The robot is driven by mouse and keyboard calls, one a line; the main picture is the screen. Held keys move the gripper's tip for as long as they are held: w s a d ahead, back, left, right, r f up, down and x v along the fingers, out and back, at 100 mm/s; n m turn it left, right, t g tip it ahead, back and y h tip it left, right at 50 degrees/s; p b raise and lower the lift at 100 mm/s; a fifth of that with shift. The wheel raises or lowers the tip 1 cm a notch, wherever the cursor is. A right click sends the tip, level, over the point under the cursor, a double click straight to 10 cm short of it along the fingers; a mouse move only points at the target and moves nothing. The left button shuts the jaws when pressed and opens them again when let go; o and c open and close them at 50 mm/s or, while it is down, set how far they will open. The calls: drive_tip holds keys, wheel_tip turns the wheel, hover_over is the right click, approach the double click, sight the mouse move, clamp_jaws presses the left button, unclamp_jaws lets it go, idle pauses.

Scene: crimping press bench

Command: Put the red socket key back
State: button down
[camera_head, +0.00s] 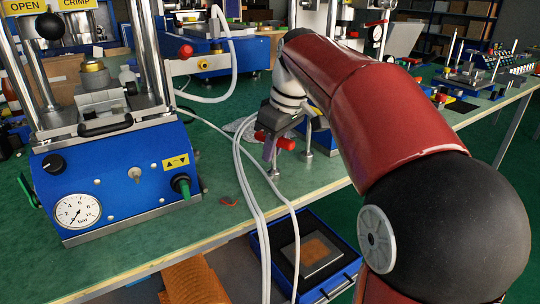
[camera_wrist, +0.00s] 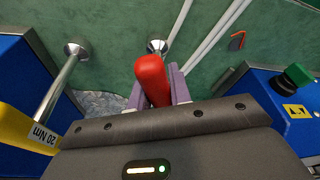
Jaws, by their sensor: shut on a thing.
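The red socket key (camera_head: 285,143) is in my gripper (camera_head: 269,150), above the green bench top. In the head view red shows on both sides of the gripper. In the wrist view its red handle (camera_wrist: 151,75) sits between the two purple fingers of my gripper (camera_wrist: 157,90), which are shut on it. A metal post with a round foot (camera_head: 275,170) stands right below the gripper; its foot also shows just beyond the handle in the wrist view (camera_wrist: 157,46). The key's lower end is hidden, so I cannot tell whether it touches the post.
A second metal post (camera_wrist: 65,78) stands left in the wrist view, near a yellow "20 Nm" tool (camera_wrist: 30,125). The blue press (camera_head: 120,180) is left of the gripper. White hoses (camera_head: 250,190) hang close by. A small red-and-dark item (camera_head: 229,201) lies on the bench.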

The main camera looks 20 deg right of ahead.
drive_tip(key=c, duration=1.3)
unclamp_jaws()
drive_tip(key=shift+r, duration=0.15)
drive_tip(key=p+v, duration=0.1)
drive_tip(key=v, duration=1)
drive_tip(key=shift+s+d+r+p, duration=0.1)
drive_tip(key=shift+s+r+p, duration=0.05)
drive_tip(key=shift+r+p, duration=0.2)
drive_tip(key=s+f+m+t, duration=0.1)
drive_tip(key=s+f+m, duration=0.1)
drive_tip(key=s+f, duration=0.4)
drive_tip(key=s+a+f+m+t+h, duration=0.1)
drive_tip(key=s+f+m, duration=0.2)
drive_tip(key=s+f, duration=0.4)
drive_tip(key=s+a+f+m+t+h, duration=0.1)
drive_tip(key=s+f+m, duration=0.2)
drive_tip(key=s+f, duration=0.4)
wheel_tip(320, 180, down, 3)
drive_tip(key=shift+f, duration=0.15)
